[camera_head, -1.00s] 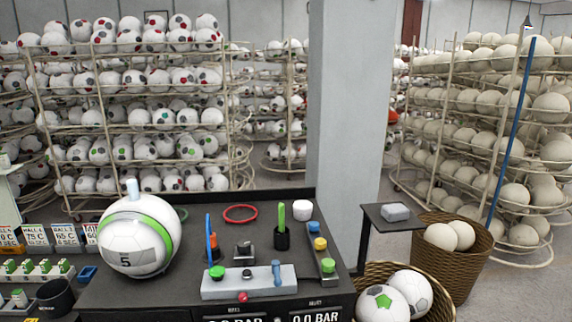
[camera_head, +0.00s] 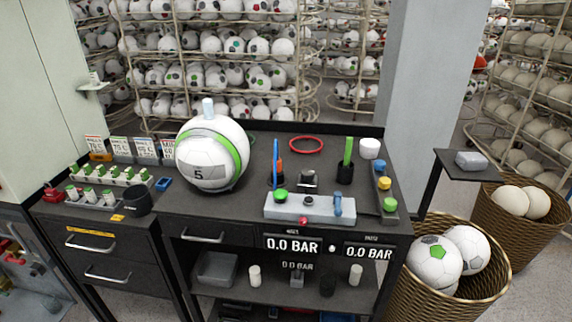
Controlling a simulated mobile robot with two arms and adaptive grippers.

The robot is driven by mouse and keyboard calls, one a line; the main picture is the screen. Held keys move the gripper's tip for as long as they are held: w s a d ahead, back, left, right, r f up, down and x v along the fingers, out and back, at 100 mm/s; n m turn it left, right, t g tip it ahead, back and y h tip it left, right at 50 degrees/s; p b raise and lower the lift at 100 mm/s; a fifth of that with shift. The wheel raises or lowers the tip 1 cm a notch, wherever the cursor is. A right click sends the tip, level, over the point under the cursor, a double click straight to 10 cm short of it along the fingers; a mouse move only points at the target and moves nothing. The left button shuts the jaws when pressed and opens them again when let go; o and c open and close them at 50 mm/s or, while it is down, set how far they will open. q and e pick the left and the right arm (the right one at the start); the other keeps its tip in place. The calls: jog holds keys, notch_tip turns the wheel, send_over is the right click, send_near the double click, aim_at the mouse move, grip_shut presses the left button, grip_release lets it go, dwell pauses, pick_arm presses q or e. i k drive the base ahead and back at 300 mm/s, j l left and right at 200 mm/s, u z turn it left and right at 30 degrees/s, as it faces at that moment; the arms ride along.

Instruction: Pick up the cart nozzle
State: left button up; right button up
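The dark cart top (camera_head: 260,150) is in the middle of the view. I cannot tell for sure which item on it is the nozzle. An upright orange and black piece (camera_head: 280,170) stands beside a thin blue upright part (camera_head: 275,155). A green stick (camera_head: 348,151) stands in a black cup (camera_head: 345,173). A small dark metal block (camera_head: 308,180) sits between them. A grey panel (camera_head: 300,207) with a green button, a red button and a blue lever is at the front edge. Neither of my grippers is in view.
A white and green ball (camera_head: 208,160) stands on the cart's left part. A red ring (camera_head: 306,145) lies at the back. A black drawer unit (camera_head: 95,255) is on the left. A ball basket (camera_head: 450,290) and a small side stand (camera_head: 485,172) are on the right, near the pillar (camera_head: 425,90).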

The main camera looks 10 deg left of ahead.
aim_at(281, 173)
jog(key=i+j+u, duration=0.1)
jog(key=u, duration=0.3)
jog(key=i+u, duration=0.1)
jog(key=u, duration=0.35)
jog(key=i+u, duration=0.15)
jog(key=u, duration=0.25)
